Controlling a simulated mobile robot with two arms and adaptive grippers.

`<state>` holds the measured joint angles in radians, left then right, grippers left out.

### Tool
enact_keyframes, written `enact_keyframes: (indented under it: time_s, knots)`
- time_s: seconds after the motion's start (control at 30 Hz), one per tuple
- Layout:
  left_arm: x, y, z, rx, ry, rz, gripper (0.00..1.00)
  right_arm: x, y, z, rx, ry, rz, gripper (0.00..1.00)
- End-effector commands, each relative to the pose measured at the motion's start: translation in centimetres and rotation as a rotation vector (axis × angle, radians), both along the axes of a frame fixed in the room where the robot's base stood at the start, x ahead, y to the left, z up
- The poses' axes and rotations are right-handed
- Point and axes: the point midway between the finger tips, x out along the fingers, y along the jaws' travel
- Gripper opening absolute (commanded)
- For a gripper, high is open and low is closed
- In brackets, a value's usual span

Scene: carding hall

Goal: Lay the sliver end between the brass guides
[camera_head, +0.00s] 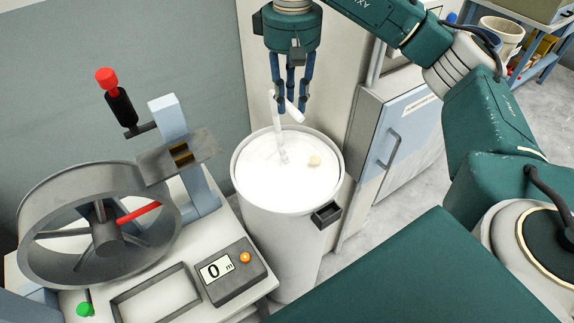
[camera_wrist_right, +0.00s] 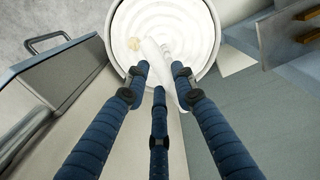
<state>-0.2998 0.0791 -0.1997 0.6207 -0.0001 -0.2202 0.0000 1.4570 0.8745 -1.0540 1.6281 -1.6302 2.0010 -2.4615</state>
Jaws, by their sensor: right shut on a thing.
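The white sliver (camera_head: 277,100) rises from the coiled fibre in the tall white can (camera_head: 320,225). My right gripper (camera_head: 290,103) is above the can, pointing down, and shut on the sliver end. A short white piece of the end sticks out to the lower right of the fingers. In the wrist view the sliver (camera_wrist_right: 160,55) runs from the fingertips of my right gripper (camera_wrist_right: 158,82) into the can. The brass guides (camera_head: 181,153) sit on a grey plate left of the can, apart from the gripper. My left gripper is not in view.
A grey reel (camera_head: 95,225) with a red spoke stands left of the guides, with a red-knobbed lever (camera_head: 118,98) above. A counter box (camera_head: 230,272) reads 0 m. A pale cabinet (camera_head: 395,135) stands right of the can.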

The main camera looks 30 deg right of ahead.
Motion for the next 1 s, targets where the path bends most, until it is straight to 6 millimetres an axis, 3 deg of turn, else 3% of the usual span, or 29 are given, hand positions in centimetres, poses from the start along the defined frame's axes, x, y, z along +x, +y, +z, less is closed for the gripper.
enact_keyframes:
  time_s: [0.17,0.6,1.0]
  knots:
    - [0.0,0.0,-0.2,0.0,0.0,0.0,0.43,0.4,-0.7,-1.4,0.008,0.009,0.007,0.04]
    - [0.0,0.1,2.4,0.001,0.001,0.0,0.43,0.3,-0.7,-12.3,0.007,0.008,0.006,0.04]
    - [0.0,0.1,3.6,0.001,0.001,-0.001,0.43,0.3,-0.6,-17.3,0.007,0.006,0.006,0.04]
